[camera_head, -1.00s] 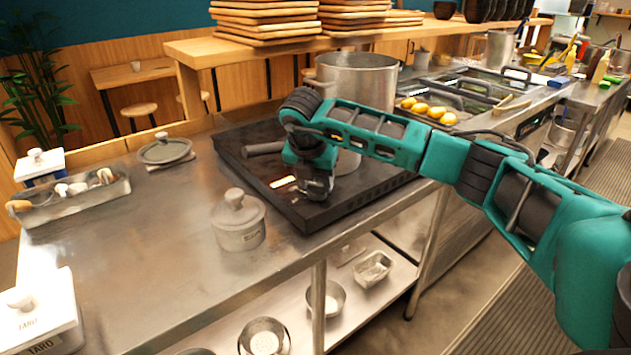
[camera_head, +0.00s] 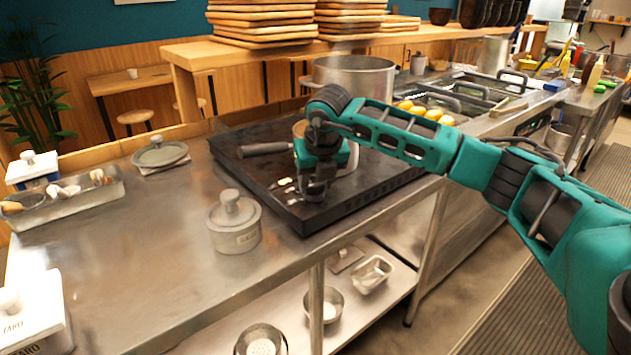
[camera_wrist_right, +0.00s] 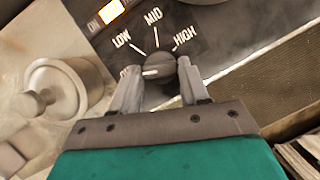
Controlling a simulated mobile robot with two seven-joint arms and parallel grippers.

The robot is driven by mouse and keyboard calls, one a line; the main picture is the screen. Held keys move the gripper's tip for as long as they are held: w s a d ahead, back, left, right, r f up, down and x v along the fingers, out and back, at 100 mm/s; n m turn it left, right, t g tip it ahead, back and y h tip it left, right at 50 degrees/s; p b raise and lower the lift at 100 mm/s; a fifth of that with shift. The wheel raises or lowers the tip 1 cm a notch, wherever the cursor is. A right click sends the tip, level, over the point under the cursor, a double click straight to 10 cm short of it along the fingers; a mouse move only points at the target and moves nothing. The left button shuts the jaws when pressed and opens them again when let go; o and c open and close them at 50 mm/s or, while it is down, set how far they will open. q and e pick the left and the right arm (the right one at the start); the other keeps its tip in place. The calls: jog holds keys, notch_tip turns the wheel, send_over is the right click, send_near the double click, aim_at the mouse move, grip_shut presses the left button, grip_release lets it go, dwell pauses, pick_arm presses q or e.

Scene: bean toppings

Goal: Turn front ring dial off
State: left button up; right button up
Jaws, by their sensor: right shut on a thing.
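The dial (camera_wrist_right: 158,68) shows in the right wrist view, a dark round knob with a pale pointer bar. Labels LOW, MID and HIGH are spread around it, and the pointer lies toward the left, near a partly hidden label below LOW. My right gripper (camera_wrist_right: 158,82) is shut on the dial, one finger on each side. In the head view my right gripper (camera_head: 313,190) is at the front edge of the black cooktop (camera_head: 400,186), and it hides the dial there. My left gripper is not in view.
A large metal pot (camera_head: 352,76) stands on the cooktop. A lidded grey jar (camera_head: 234,222) stands on the steel counter left of the gripper. The counter between the jar and the left tray (camera_head: 75,200) is clear.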

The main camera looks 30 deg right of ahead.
dwell(0.4)
jog(key=o, duration=0.9)
jog(key=shift+c, duration=0.2)
jog(key=shift+o, duration=1)
jog(key=v, duration=1.3)
jog(key=shift+w+f, duration=0.1)
